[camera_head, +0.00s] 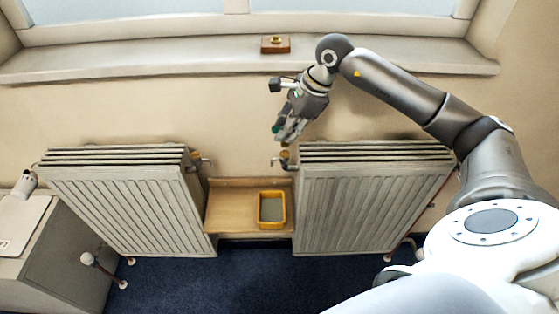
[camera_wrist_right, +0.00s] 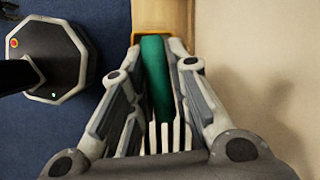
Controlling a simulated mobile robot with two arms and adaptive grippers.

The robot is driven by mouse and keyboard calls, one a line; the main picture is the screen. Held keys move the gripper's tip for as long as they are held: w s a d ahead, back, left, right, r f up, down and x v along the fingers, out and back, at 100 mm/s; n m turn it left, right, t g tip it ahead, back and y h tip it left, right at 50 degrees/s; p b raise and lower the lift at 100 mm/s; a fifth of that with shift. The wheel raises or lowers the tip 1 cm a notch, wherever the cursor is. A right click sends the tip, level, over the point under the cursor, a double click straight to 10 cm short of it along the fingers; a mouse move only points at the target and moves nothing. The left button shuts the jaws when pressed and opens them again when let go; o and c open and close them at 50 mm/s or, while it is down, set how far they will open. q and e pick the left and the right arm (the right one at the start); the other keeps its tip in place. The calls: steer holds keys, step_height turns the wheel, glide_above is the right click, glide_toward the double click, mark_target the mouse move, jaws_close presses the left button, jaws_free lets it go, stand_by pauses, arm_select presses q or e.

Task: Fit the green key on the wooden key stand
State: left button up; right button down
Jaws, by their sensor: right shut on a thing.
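The wooden key stand (camera_head: 270,48) is a small brown block on the windowsill at the top middle, with a round pale and dark detail on it. My right gripper (camera_head: 284,132) hangs in front of the wall, below the sill and left of the right radiator's top. It is shut on the green key, whose green body (camera_wrist_right: 155,75) lies between the fingers in the right wrist view (camera_wrist_right: 154,80). In the head view only a small green bit (camera_head: 276,128) shows at the fingertips. The key's far end is hard to make out. My left gripper is not in view.
Two ribbed radiators (camera_head: 120,205) (camera_head: 370,205) stand below the sill, with valves on their inner sides. Between them is a wooden shelf (camera_head: 228,212) with a yellow-rimmed tray (camera_head: 272,194). The windowsill (camera_head: 150,62) beside the stand is clear.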

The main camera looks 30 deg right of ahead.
steer(key=shift+r, duration=0.35)
